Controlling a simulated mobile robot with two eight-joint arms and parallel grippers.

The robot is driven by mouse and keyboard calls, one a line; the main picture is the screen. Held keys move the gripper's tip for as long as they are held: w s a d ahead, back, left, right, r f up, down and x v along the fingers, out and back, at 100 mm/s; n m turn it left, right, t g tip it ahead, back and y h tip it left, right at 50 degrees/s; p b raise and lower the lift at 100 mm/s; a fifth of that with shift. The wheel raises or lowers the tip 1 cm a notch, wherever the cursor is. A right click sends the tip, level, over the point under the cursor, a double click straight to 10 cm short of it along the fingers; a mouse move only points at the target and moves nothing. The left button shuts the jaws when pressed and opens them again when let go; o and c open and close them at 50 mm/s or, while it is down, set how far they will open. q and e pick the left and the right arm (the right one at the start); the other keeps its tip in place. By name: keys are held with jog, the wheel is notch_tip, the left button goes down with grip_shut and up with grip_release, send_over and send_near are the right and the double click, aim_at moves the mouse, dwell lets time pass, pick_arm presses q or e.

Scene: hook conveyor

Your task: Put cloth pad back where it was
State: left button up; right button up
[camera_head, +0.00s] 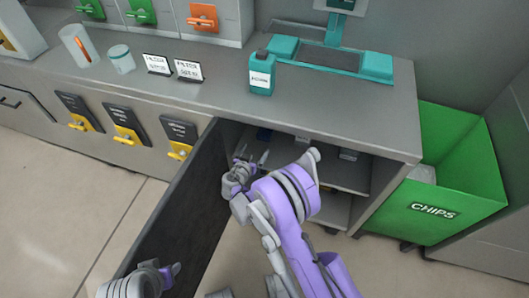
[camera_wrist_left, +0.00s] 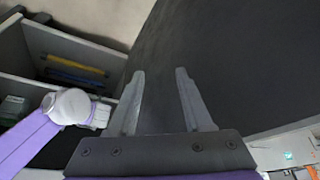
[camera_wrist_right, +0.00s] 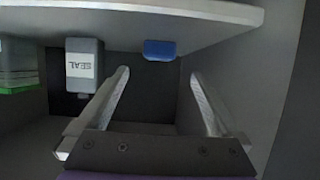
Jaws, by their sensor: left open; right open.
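A small blue block-like piece (camera_wrist_right: 160,50), which may be the cloth pad, rests on the cabinet shelf (camera_wrist_right: 215,12) in the upside-down right wrist view. I cannot tell for sure that it is the pad. A blue item also shows inside the cabinet in the head view (camera_head: 264,134). My right gripper (camera_head: 252,156) is open and empty at the cabinet opening; in its wrist view the fingers (camera_wrist_right: 160,75) point inward, apart from the blue piece. My left gripper (camera_head: 168,272) is open and empty beside the open dark door (camera_head: 185,225). The door fills much of the left wrist view (camera_wrist_left: 160,74).
A grey box marked SEAL (camera_wrist_right: 84,65) stands near the blue piece, with a green item (camera_wrist_right: 18,65) beyond. The counter (camera_head: 225,90) above holds a teal bottle (camera_head: 262,75) and label cards. A green CHIPS bin (camera_head: 440,180) stands right of the cabinet.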

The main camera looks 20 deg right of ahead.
jog(key=s+d+r+n+g+y, duration=0.1)
jog(key=s+d+r+g, duration=0.15)
jog(key=s+r, duration=0.45)
jog(key=s+d+r+n+g+y, duration=0.1)
jog(key=s+d+r+n+g, duration=0.1)
jog(key=s+d+r, duration=0.4)
jog(key=s+a+r+n+g+y, duration=0.1)
jog(key=s+a+n+y, duration=0.1)
jog(key=s, duration=1.1)
jog(key=s+a+r+n+g+y, duration=0.1)
jog(key=s+a+r+y, duration=0.1)
jog(key=s, duration=1.1)
jog(key=shift+a+n+y, duration=0.4)
jog(key=shift+a+y, duration=0.2)
jog(key=shift+y, duration=0.2)
jog(key=shift+r, duration=0.1)
